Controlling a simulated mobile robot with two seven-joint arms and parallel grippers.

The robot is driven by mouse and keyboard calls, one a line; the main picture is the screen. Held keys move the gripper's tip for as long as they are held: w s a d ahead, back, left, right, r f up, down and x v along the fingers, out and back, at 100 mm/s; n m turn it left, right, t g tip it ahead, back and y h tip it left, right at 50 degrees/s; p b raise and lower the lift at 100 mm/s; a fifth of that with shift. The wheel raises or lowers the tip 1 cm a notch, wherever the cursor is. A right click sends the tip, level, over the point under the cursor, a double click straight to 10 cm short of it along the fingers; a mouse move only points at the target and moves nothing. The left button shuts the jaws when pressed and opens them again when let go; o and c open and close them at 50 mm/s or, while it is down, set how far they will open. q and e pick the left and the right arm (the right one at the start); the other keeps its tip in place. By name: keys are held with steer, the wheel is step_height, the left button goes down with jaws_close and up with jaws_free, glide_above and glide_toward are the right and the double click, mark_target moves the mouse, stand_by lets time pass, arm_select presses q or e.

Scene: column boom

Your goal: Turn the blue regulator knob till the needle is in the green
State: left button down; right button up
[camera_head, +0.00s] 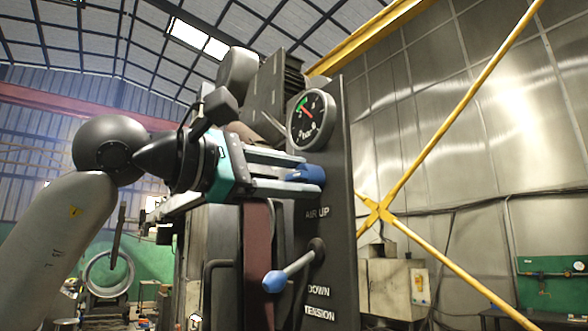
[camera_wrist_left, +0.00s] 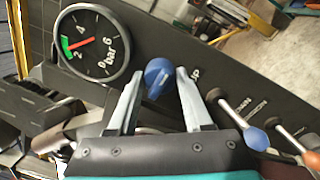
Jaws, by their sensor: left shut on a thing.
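The blue regulator knob (camera_head: 313,173) sits on a dark upright panel below the pressure gauge (camera_head: 310,120). My left gripper (camera_head: 303,179) reaches it from the left and is shut on it. In the left wrist view, the knob (camera_wrist_left: 158,73) shows between the two fingertips (camera_wrist_left: 160,78). The gauge (camera_wrist_left: 94,42) there is marked in bar and has a green band (camera_wrist_left: 67,47). The red needle (camera_wrist_left: 82,43) points into the green band, near the 2. My right gripper is in neither view.
A lever with a blue ball (camera_head: 275,281) sticks out of the panel (camera_head: 341,230) below the knob. The left wrist view also shows a lever with an orange handle (camera_wrist_left: 296,143). Yellow braces (camera_head: 450,120) cross at the right.

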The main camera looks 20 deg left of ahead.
arm_select(q)
steer(key=shift+m+p, duration=0.4)
steer(key=shift+m, duration=1.7)
steer(key=shift+c, duration=1.6)
jaws_free()
